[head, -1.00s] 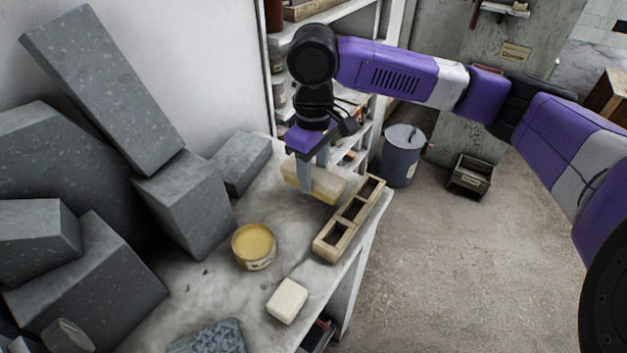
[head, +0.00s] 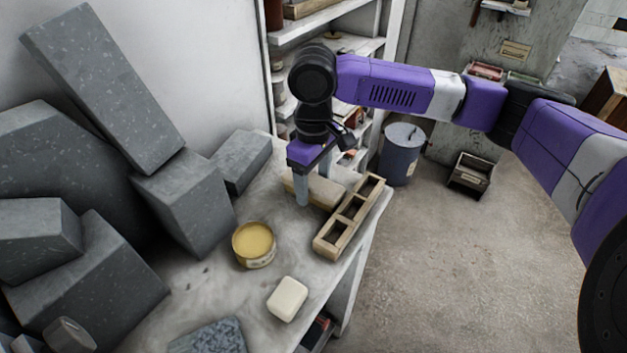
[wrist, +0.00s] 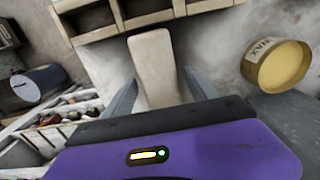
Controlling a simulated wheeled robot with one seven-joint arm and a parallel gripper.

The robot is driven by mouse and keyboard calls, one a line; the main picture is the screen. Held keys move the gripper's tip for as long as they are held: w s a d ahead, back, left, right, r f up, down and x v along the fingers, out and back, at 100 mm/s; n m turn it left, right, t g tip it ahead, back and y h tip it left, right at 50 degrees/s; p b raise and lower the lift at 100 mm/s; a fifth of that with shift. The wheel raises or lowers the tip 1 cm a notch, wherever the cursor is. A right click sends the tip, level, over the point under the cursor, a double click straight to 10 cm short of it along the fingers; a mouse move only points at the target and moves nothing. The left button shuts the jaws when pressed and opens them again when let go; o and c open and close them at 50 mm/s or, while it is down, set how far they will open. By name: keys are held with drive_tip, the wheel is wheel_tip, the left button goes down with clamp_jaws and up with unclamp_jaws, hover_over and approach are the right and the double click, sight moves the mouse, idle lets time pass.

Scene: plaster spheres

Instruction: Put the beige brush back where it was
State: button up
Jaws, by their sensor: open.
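The beige brush (head: 321,192), a long pale block, lies flat on the stone worktop (head: 205,290), close beside a wooden compartment tray. No bristles show. My gripper (head: 314,188) is low over it, pointing down, with its two grey fingers apart on either side of the brush. In the wrist view the brush (wrist: 155,60) lies between the spread fingers, with gaps at both sides. Its near end is hidden by my gripper's body.
The wooden compartment tray (head: 340,240) stands along the worktop's right edge. A yellow wax tin (head: 254,243) and a cream block (head: 287,299) stand nearer. Grey stone blocks (head: 185,200) crowd the left. Shelves (head: 345,45) rise behind.

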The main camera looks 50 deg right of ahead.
sight(313, 181)
wheel_tip(313, 181, up, 12)
drive_tip(key=b, duration=0.1)
drive_tip(key=shift+r+b, duration=0.15)
drive_tip(key=shift+b, duration=0.15)
idle(0.7)
